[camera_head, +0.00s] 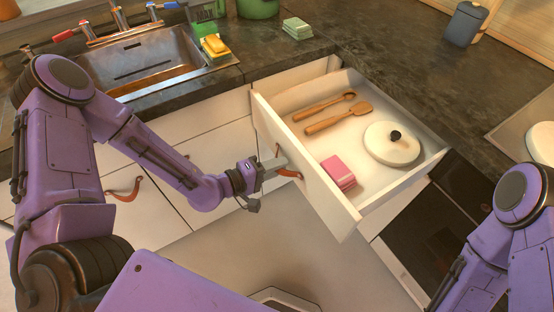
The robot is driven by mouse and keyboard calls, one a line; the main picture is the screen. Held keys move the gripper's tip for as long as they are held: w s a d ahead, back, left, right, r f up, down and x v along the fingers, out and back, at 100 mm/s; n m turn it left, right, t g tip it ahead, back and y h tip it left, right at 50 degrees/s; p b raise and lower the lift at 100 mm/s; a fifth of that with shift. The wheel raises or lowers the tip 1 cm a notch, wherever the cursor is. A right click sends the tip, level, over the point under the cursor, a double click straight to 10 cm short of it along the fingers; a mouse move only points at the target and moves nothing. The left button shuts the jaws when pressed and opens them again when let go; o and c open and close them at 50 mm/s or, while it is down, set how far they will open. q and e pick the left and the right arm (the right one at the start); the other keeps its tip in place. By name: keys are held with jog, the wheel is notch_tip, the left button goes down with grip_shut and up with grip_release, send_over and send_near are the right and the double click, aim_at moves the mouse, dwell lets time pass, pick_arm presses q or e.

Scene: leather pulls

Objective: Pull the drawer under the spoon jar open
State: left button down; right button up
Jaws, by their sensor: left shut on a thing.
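A white drawer (318,192) stands pulled well out from the counter in the middle of the view. Its inside shows from above. My left gripper (276,165) is at the drawer's front and is shut on its brown leather pull (289,174). The gripper partly hides the pull. A blue-grey jar (467,23) stands on the counter at the upper right; I cannot tell for sure that it is the spoon jar. My right arm shows at the lower right, but its gripper is out of view.
In the drawer lie a wooden spoon (325,106), a wooden spatula (340,117), a pink block (338,172) and a white lid (392,144). Another leather pull (125,190) is on the left cabinet. The sink (150,66) is at the upper left. The floor before the drawer is clear.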

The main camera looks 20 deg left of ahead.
pick_arm(q)
jog(key=shift+s+a, duration=0.15)
jog(key=shift+s, duration=0.05)
jog(key=c, duration=1.2)
grip_release()
jog(key=shift+c, duration=0.2)
jog(key=shift+a, duration=0.1)
jog(key=p+v, duration=0.2)
jog(key=v, duration=0.8)
jog(key=shift+s, duration=0.2)
